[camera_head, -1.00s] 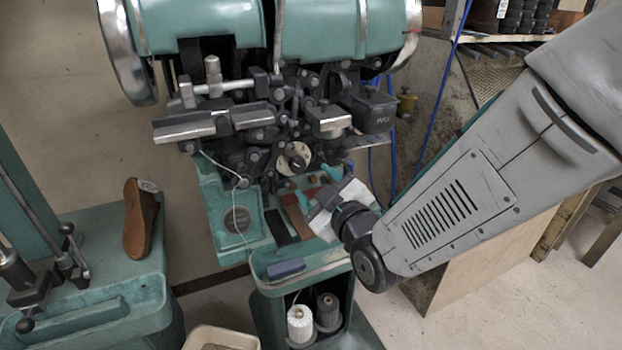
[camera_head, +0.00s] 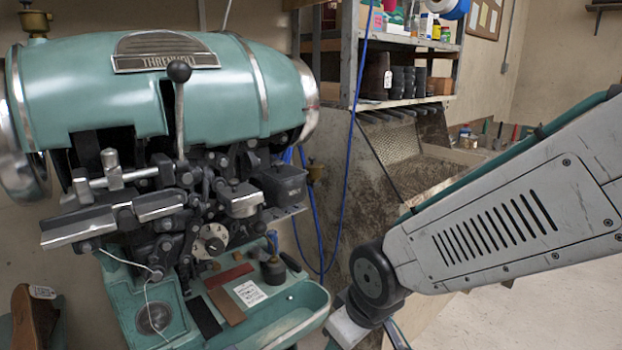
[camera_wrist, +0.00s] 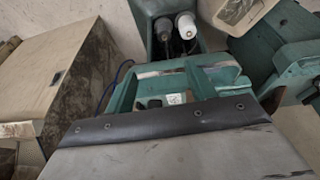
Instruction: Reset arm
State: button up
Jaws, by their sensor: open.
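My arm comes in from the right in the head view, and its end points down at the bottom edge. Only the upper part of my gripper (camera_head: 347,328) shows there, in front of the machine's tray; the fingertips are cut off by the frame. My gripper is open, and nothing is seen held in it.
The machine's green tray (camera_head: 285,315) lies close to my wrist. A brown shoe (camera_head: 35,318) is at the lower left. Blue cables hang behind the machine. A shelf rack (camera_head: 410,100) stands at the back. The wrist view shows thread spools (camera_wrist: 187,26) and a beige bin (camera_wrist: 240,12).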

jog(key=s+d+r+m, duration=0.2)
jog(key=s+d+r, duration=0.2)
jog(key=d, duration=0.3)
jog(key=s+d+r+m+g+h, duration=0.1)
jog(key=s+d+r+m, duration=0.2)
jog(key=s+d+r, duration=0.1)
jog(key=s+d+r+m+h, duration=0.1)
jog(key=s+d+r+m, duration=0.2)
jog(key=d, duration=0.6)
jog(key=s+r, duration=0.1)
jog(key=s, duration=0.1)
jog(key=shift+s+d+r+g, duration=0.3)
jog(key=shift+g, duration=0.1)
